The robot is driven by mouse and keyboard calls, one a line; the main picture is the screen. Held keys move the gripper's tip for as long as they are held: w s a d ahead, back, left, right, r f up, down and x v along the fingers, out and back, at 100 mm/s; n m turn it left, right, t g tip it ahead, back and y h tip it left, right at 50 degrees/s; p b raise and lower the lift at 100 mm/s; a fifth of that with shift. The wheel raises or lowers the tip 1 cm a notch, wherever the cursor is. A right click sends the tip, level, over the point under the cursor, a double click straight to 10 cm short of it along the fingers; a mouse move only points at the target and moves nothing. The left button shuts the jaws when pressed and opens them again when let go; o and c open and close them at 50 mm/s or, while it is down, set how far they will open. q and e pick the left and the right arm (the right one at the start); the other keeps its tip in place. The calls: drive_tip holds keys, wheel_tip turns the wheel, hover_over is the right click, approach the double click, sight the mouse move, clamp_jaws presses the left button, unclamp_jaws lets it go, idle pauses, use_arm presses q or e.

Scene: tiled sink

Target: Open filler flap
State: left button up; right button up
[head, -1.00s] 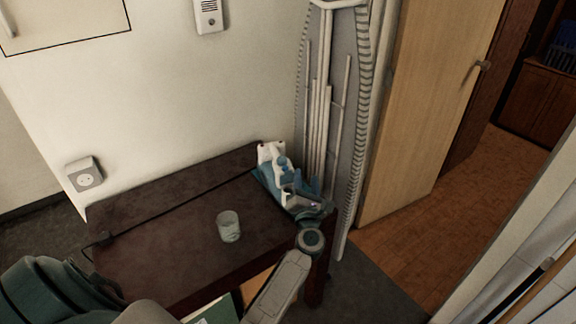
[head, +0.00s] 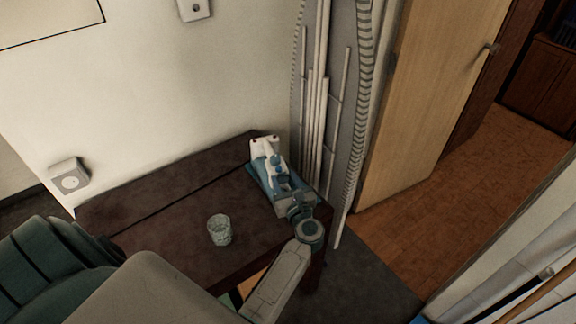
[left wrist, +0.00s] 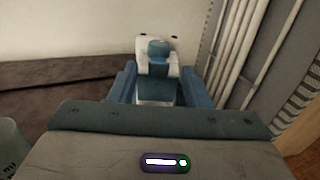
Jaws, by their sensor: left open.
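A blue and white steam iron (head: 266,152) sits at the right end of the dark table, near the wall. My left gripper (head: 286,190) is at the near end of the iron, reaching toward it from the front. In the left wrist view the iron (left wrist: 158,48) stands straight ahead, between the two blue fingers of my left gripper (left wrist: 158,72). The fingers are apart and the jaw is open. I cannot tell whether a finger touches the iron. The filler flap cannot be made out clearly at this size. My right gripper is not in view.
A clear glass (head: 219,231) stands on the dark table (head: 165,215), left of my left arm. A folded ironing board (head: 335,110) leans upright just right of the iron. A socket (head: 69,178) is on the wall at left. The table's left part is clear.

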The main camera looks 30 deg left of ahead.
use_arm(q)
drive_tip(key=shift+w+a+r, duration=0.1)
drive_tip(key=shift+w+a, duration=0.1)
drive_tip(key=shift+a, duration=0.15)
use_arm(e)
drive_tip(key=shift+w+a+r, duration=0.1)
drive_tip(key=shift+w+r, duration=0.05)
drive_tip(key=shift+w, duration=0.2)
